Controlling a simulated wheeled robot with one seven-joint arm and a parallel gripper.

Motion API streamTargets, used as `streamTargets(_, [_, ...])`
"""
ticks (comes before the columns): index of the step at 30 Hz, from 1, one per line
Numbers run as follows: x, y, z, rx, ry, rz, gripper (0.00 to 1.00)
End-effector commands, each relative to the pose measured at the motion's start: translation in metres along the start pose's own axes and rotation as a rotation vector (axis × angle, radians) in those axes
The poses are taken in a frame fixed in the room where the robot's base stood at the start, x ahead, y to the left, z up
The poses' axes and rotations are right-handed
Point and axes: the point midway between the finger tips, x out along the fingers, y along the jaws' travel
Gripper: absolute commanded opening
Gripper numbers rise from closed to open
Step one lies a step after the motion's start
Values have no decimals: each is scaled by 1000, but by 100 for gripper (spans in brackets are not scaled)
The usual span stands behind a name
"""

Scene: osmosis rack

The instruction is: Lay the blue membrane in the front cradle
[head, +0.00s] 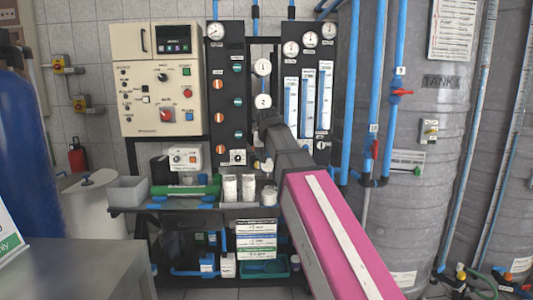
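A green cylinder (185,190) lies lengthwise on the left part of the rack's shelf (130,209). Small blue pieces (160,200) show low in front of it; they look like cradle supports, but I cannot make out their shape. I cannot clearly pick out a blue membrane in this view. My pink and grey arm reaches in from the lower right. Its dark far end, with my gripper (265,163), is in front of the rack, above the white containers. The fingers are too small and dark to tell open from shut, or whether they hold anything.
White containers (229,188) stand mid-shelf, with a grey bin (128,190) at its left end. A control box (160,85) and gauge panels stand behind. Large grey tanks (420,150) and blue pipes fill the right. A grey table (75,270) is at lower left.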

Motion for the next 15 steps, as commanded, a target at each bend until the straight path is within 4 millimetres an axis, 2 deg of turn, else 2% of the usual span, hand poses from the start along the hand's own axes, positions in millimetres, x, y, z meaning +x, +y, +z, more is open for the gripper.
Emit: streamTargets(15, [-15, 0, 22, 0, 3, 0, 3])
